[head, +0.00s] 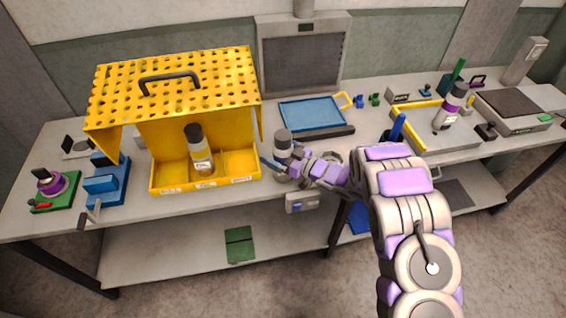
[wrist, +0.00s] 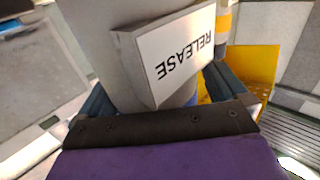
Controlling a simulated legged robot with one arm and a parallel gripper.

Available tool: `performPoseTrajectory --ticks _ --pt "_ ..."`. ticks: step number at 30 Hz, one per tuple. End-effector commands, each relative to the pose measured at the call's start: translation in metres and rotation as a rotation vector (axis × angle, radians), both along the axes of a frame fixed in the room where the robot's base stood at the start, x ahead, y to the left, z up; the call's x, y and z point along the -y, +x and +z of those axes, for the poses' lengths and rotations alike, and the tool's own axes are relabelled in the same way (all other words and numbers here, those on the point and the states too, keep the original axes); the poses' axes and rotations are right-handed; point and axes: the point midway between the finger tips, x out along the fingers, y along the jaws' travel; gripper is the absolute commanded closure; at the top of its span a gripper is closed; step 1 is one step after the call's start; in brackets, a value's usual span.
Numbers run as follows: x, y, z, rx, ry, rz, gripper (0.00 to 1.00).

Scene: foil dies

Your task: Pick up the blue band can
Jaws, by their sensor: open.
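The blue band can (head: 283,142) stands upright on the bench, right of the yellow box, with a dark cap; its lower part is hidden behind my gripper. In the wrist view the pale can (wrist: 95,35) fills the middle, with a tag reading RELEASE (wrist: 180,55) on its side and a bit of blue band (wrist: 193,101) below the tag. My gripper (head: 285,163) is open at the can. Its two dark blue fingers lie on either side of the can, which is between them. I cannot tell whether either finger touches it.
A yellow box (head: 163,188) with a raised perforated lid holds another can (head: 202,160). A blue tray (head: 311,113) lies behind the blue band can. A purple-banded can (head: 453,103) stands on a grey unit at right. Blue and green fixtures stand at far left.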

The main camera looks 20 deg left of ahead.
Motion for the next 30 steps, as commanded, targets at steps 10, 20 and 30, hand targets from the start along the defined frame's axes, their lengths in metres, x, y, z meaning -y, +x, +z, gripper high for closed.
performPoseTrajectory --ticks 10,20,30 --pt "0.010 0.001 0.003 -0.001 0.008 -0.002 0.17" --pt "0.000 0.000 -0.001 -0.002 -0.003 -0.002 0.49" --pt "0.005 0.000 -0.002 -0.006 -0.001 0.000 0.66"
